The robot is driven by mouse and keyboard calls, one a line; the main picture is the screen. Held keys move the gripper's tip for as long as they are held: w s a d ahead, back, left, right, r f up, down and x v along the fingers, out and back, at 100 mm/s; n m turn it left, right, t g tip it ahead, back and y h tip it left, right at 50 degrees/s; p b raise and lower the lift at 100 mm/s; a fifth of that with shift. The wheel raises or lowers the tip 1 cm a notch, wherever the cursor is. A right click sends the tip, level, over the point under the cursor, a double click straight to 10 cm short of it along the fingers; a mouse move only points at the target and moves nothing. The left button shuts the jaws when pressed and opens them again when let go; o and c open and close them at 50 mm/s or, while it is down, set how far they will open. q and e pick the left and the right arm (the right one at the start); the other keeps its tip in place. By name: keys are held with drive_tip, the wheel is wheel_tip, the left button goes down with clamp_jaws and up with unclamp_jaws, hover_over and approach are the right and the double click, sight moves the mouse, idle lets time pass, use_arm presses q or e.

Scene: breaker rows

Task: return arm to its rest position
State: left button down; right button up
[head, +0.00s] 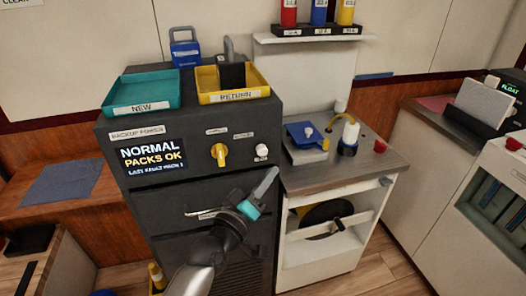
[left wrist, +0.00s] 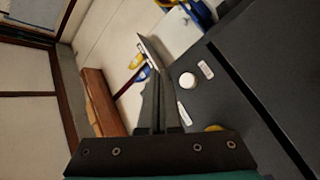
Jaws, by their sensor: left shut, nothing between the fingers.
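My left arm reaches up from the bottom of the head view, in front of the dark cabinet (head: 130,210). Its gripper (head: 271,174) has a teal part near the wrist, and its grey fingers point up and to the right. The fingers are shut with nothing between them. They overlap the cabinet's right edge in the picture, below a white knob (head: 262,150) and a yellow knob (head: 219,154). In the left wrist view the fingers (left wrist: 151,50) are together, with the white knob (left wrist: 188,80) to their right. My right gripper is not in view.
A teal NEW tray (head: 142,110) and a yellow RETURN tray (head: 262,92) holding a dark block sit on the cabinet. A blue handled pack (head: 186,50) stands behind. A white workbench (head: 290,262) with a blue device (head: 305,134) stands right. Bare wood floor (head: 375,275) shows at lower right.

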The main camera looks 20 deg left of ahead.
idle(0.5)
use_arm(q)
drive_tip(key=s+f+m+g+y, duration=0.1)
drive_tip(key=s+f+g, duration=0.25)
drive_tip(key=f, duration=0.75)
drive_tip(key=s+f+m+g, duration=0.2)
drive_tip(key=s+f, duration=0.2)
drive_tip(key=f, duration=0.6)
drive_tip(key=s+f+m+g+y, duration=0.1)
drive_tip(key=s+f+g, duration=0.25)
drive_tip(key=f, duration=0.75)
drive_tip(key=s+a+f+m+g, duration=0.1)
drive_tip(key=s+f+m+g, duration=0.1)
drive_tip(key=s+f, duration=0.4)
drive_tip(key=s+a+f+m+g+y, duration=0.1)
drive_tip(key=s+f, duration=0.5)
drive_tip(key=s, duration=1)
drive_tip(key=s+a+f+m+g+y, duration=0.1)
drive_tip(key=s+f+g, duration=0.4)
drive_tip(key=s, duration=0.6)
drive_tip(key=shift+s+a+f+m, duration=0.25)
drive_tip(key=shift+a+f+m, duration=0.45)
drive_tip(key=shift+f+m, duration=0.2)
